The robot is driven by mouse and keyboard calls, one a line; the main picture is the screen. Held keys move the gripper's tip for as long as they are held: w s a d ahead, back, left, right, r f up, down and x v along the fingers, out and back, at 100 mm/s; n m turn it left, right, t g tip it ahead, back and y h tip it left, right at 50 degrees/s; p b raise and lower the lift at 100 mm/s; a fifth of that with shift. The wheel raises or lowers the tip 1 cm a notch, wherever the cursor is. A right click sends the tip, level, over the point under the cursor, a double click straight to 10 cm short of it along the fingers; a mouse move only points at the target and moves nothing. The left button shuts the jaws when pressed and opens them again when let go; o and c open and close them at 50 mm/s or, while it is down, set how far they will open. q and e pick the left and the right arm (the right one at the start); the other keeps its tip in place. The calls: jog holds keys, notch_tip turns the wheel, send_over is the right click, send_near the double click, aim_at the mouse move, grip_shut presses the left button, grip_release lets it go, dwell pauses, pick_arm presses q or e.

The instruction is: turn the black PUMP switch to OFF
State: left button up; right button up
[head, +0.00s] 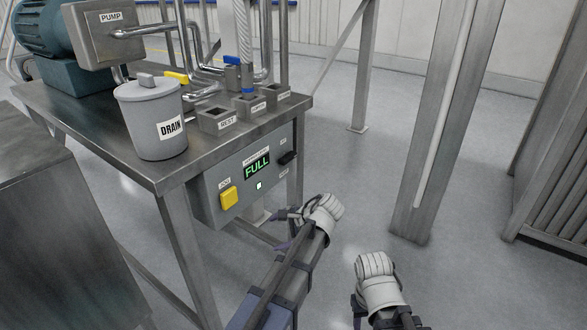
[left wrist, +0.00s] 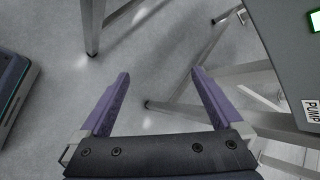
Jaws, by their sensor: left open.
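The black switch (head: 287,158) sits at the right end of the grey control box (head: 210,205) under the table's edge. Small labels above and below it are too small to read in the head view, so I cannot tell its setting. In the left wrist view a PUMP label (left wrist: 312,110) shows on the box at the right edge; the switch is not seen there. My left gripper (head: 277,230) is open and empty, below the switch and apart from it; its fingers also show in the left wrist view (left wrist: 160,73). My right gripper (head: 358,305) is low at the front, its fingers mostly hidden.
A DRAIN pot (head: 150,118) stands on the steel table (head: 85,110). Table legs stand under the box. A steel post (head: 432,120) is to the right; floor between is clear.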

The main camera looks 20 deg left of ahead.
pick_arm(q)
jog(key=w+d+r+m+t+y, duration=0.2)
jog(key=w+r+m+y, duration=0.3)
jog(key=w, duration=0.3)
jog(key=m+t+y, duration=0.2)
jog(key=m+y, duration=0.1)
jog(key=m, duration=0.3)
send_near(291, 158)
jog(key=a, duration=0.2)
jog(key=shift+w+x, duration=0.15)
jog(key=shift+x, duration=1.75)
jog(key=shift+w+x, duration=0.15)
jog(key=shift+x, duration=1.75)
jog(key=shift+d+f, duration=0.1)
jog(key=c, duration=1.1)
jog(key=shift+o, duration=0.2)
